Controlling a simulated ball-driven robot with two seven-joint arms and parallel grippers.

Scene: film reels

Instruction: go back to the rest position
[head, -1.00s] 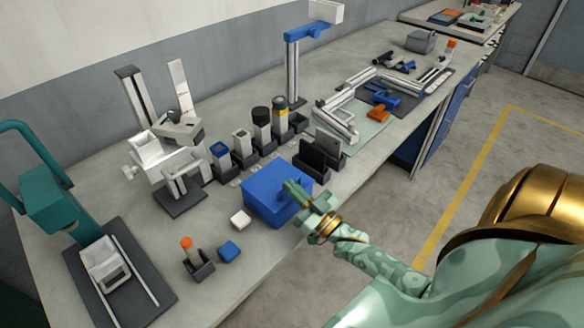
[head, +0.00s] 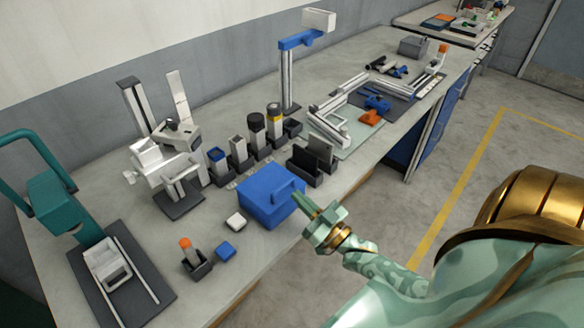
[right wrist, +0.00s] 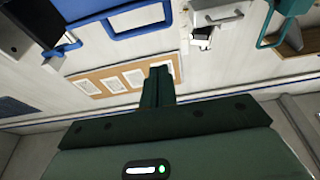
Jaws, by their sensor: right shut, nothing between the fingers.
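My right gripper (head: 312,208) is shut and empty. In the head view it is just right of the blue box (head: 262,205), near the front edge of the bench. Its fingers point toward the box's raised handle, and a small gap seems to lie between them. In the right wrist view the closed fingers (right wrist: 158,88) stand together with nothing between them. My left gripper is not in view.
The bench (head: 110,185) carries a white block (head: 236,220), a small blue block (head: 225,249), a row of dark holders, a silver microscope-like device (head: 165,160) and a teal press (head: 52,200). Clear floor (head: 440,185) lies right of the bench.

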